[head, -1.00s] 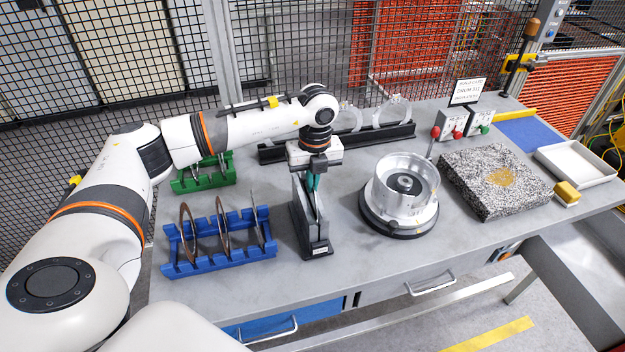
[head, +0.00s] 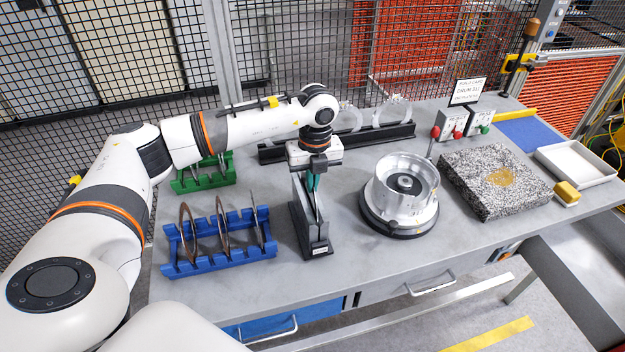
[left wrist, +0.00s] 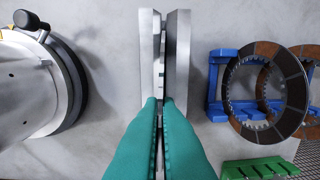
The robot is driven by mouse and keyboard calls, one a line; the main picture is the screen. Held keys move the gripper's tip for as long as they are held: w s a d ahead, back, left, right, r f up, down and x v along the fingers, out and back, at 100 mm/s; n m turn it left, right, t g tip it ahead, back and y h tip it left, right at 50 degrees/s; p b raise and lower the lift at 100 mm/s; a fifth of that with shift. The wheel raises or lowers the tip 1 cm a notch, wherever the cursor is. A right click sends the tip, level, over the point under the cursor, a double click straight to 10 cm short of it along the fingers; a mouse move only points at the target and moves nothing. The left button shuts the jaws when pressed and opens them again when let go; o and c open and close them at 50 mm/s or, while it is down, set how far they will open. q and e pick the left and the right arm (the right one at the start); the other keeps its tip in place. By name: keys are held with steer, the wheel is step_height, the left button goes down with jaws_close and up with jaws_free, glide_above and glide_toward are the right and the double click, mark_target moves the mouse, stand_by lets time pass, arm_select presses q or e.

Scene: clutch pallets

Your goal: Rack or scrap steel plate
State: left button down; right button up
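My left gripper (head: 315,184) points down with teal fingers at the dark upright slotted stand (head: 318,248). The fingers also show in the left wrist view (left wrist: 159,104), close together on a thin steel plate (left wrist: 159,72) seen edge-on between the stand's two grey walls. Most of that plate is hidden by fingers and walls. The blue rack (head: 218,264) holds brown-faced discs (head: 187,232) and a thinner grey plate (head: 257,222) at its right end. The green rack (head: 205,184) behind holds several thin plates. My right gripper is not in view.
A silver drum (head: 402,190) stands right of the stand. A speckled granite block (head: 480,200), yellow block (head: 566,193) and white tray (head: 585,178) are farther right. A black rail (head: 280,152) with clear rings stands behind. The front strip of the bench is clear.

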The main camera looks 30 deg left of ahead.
arm_select(q)
steer(key=shift+r, duration=0.15)
steer(key=shift+w+a+r+p, duration=0.1)
steer(key=shift+w+r+p, duration=0.15)
steer(key=shift+r+p, duration=0.4)
steer(key=shift+s+r+p, duration=0.15)
steer(key=shift+r+p, duration=0.9)
steer(key=shift+r, duration=0.8)
steer(key=shift+s+r+p, duration=0.1)
steer(key=shift+r+p, duration=0.9)
steer(key=shift+r, duration=0.85)
steer(key=shift+r+p, duration=1.15)
steer(key=shift+r, duration=0.7)
